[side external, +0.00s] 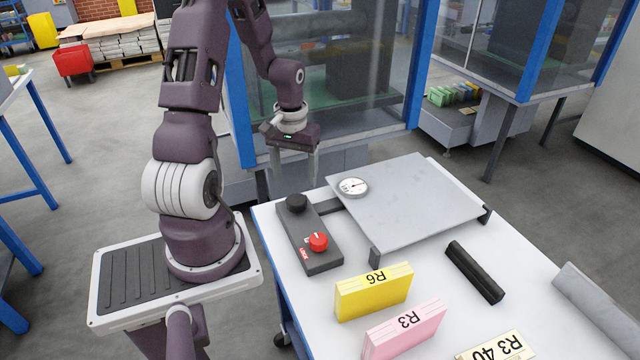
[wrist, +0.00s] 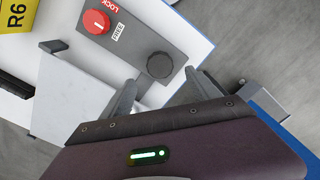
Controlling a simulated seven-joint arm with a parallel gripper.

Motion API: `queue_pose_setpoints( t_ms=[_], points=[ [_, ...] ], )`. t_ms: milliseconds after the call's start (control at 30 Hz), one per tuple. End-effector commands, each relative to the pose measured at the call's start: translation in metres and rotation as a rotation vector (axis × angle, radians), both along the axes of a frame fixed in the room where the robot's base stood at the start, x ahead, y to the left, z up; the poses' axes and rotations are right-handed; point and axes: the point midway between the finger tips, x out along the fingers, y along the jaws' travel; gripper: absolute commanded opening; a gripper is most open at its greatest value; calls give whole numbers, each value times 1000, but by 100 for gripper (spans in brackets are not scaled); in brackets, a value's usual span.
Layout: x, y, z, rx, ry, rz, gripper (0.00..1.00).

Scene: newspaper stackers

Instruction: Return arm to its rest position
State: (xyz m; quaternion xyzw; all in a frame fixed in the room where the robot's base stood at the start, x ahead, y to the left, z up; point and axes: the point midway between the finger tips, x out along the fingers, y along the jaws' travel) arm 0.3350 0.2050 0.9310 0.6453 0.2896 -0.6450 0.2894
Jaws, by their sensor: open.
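My gripper (side external: 296,172) hangs at the upper left of the table, pointing down, in the side view. It is above and behind the black knob end of a dark control box. In the wrist view my gripper (wrist: 160,80) shows two fingers spread apart with nothing between them. The arm is bent, with its base on a white-rimmed stand at the left. The control box (side external: 322,258) carries a black knob (side external: 297,203) and a red knob (side external: 319,241); the wrist view shows the red knob (wrist: 96,22) beside LOCK and FREE labels.
A grey plate (side external: 410,210) with a round dial (side external: 353,187) stands on the white table. A yellow R6 block (side external: 374,291), a pink R3 block (side external: 405,329) and a black bar (side external: 474,272) lie in front. A blue-framed glass machine (side external: 340,70) stands close behind my gripper.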

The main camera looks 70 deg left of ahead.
Motion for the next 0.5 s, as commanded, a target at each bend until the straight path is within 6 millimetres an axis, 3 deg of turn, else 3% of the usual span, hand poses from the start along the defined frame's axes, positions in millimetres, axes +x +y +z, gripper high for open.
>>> queue_pose_setpoints(
  t_ms=[67, 167, 267, 333, 400, 500],
  points=[
    [1, -1, 2, 4, 0, -5, 70],
    [12, -15, 30, 47, -16, -74, 70],
    [27, -58, 89, 131, -65, -220, 70],
    [27, -99, 131, 182, -117, -336, 70],
    [15, -141, 166, 217, -185, -449, 70],
    [-14, -194, 201, 234, -289, -599, 70]
  ],
)
